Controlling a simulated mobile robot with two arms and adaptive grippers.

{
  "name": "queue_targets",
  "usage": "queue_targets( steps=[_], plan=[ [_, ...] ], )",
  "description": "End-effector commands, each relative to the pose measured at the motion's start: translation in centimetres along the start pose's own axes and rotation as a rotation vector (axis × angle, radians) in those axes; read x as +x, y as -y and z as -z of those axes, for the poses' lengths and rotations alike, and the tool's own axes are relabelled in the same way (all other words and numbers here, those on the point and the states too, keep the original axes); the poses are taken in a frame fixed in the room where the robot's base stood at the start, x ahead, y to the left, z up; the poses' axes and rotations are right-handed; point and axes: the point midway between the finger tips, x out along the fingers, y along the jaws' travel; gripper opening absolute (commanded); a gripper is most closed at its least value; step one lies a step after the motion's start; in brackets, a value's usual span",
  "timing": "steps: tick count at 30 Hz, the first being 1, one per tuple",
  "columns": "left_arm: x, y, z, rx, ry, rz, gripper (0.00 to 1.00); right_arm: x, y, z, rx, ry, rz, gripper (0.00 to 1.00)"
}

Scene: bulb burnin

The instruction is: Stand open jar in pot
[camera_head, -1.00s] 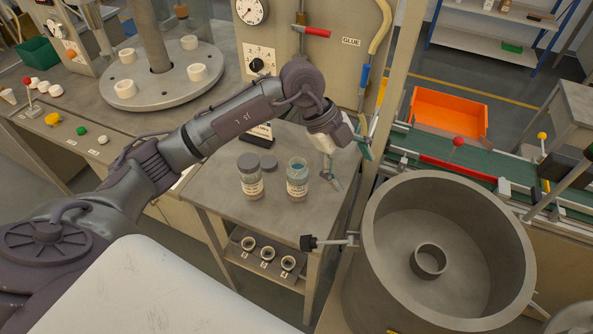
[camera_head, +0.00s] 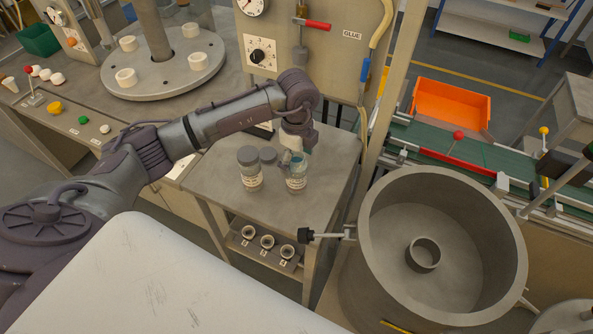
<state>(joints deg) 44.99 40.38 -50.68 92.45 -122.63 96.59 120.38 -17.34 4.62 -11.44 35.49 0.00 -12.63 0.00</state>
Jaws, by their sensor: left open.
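The open jar (camera_head: 296,182) stands upright on the small grey table, with blue-tinted glass and a pale label. My left gripper (camera_head: 293,160) points down at the jar's top. It is open, with a finger at the rim; whether it touches the glass I cannot tell. A second jar (camera_head: 250,170) with a grey lid stands to the left, and a loose grey lid (camera_head: 268,155) lies behind them. The large grey pot (camera_head: 375,250) is at the right, open at the top, with a small ring-shaped holder (camera_head: 424,255) on its floor. My right gripper is not in view.
The small table (camera_head: 215,178) has free room around the jars. A black-knobbed handle (camera_head: 320,235) sticks out between table and pot. A post (camera_head: 385,110) rises behind the pot's left side. A conveyor with an orange bin (camera_head: 450,105) runs behind the pot.

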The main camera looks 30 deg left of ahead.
Motion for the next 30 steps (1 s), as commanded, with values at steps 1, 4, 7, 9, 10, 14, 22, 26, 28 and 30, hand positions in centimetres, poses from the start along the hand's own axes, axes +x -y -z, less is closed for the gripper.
queue_targets(
  steps=[1,4,7,9,10,14,22,26,28,30],
  plan=[
    [0.4,-0.3,0.1,0.0,0.0,-0.008,0.86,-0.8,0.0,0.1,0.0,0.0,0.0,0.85],
    [1.9,-0.6,0.1,-0.001,0.0,-0.009,0.86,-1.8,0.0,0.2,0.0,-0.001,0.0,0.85],
    [3.5,-0.5,0.1,-0.001,-0.001,-0.006,0.86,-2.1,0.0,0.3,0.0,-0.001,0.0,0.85],
    [4.2,-0.5,0.1,0.0,-0.001,-0.005,0.86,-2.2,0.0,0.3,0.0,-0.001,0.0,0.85],
    [4.4,-0.5,0.1,0.0,0.0,-0.005,0.86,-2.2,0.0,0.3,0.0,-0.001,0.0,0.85],
    [4.7,-0.4,0.1,0.001,-0.001,-0.002,0.86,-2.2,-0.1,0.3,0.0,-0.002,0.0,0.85],
    [4.7,-0.4,0.1,0.001,-0.001,-0.002,0.63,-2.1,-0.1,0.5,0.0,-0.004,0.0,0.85],
    [4.7,-0.4,0.1,0.001,0.0,-0.002,0.41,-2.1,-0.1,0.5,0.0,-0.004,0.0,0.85],
    [4.7,-0.4,0.1,0.001,0.0,-0.002,0.3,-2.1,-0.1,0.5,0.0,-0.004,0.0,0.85],
    [4.7,-0.4,0.1,0.001,0.0,-0.002,0.18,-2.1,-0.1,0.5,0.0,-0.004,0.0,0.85]
  ],
)
